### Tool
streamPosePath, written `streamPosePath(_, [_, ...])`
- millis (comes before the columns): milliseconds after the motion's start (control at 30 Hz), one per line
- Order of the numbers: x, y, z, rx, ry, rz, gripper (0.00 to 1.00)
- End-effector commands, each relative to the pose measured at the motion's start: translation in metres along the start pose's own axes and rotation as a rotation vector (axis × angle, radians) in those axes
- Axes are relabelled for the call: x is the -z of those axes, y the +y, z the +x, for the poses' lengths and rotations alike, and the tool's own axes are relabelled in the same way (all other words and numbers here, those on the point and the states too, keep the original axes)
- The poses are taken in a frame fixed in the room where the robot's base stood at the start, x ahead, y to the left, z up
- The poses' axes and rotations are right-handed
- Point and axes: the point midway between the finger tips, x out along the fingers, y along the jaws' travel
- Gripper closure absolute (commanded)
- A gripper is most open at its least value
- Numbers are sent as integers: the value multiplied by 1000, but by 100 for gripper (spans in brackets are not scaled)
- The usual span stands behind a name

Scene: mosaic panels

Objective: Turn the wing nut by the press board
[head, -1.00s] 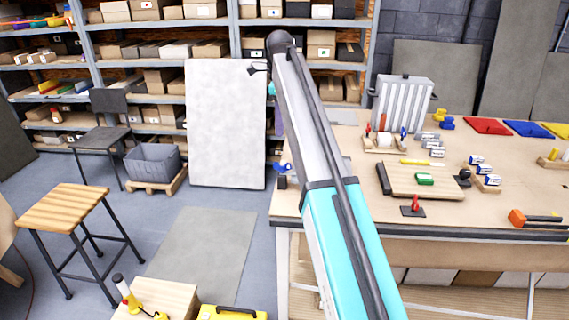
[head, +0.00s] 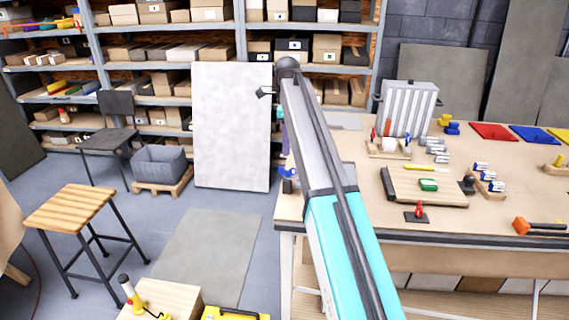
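A wooden board with dark edges (head: 415,190), which looks like the press board, lies on the workbench at right, with a green block (head: 428,185) on it. In front of it a small red upright piece (head: 421,209) stands on a dark plate. A blue winged piece (head: 287,172) shows at the bench's left end, partly behind my arm. Which of these is the wing nut I cannot tell for sure. My arm rises across the middle of the view.
The workbench (head: 350,222) also holds a ribbed grey box (head: 408,108), small cylinders, coloured mats and an orange-headed hammer (head: 535,225). A pale panel (head: 232,130), a grey bin (head: 160,164) and a stool (head: 75,208) stand left. A floor mat (head: 205,255) lies before the bench.

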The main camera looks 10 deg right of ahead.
Motion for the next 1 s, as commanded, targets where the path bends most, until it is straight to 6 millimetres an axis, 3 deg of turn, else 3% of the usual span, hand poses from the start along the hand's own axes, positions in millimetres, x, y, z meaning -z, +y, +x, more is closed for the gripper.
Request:
streamPosePath(600, [1,1,71,-1,0,1,73])
streamPosePath(1000, [2,0,86,0,0,2,73])
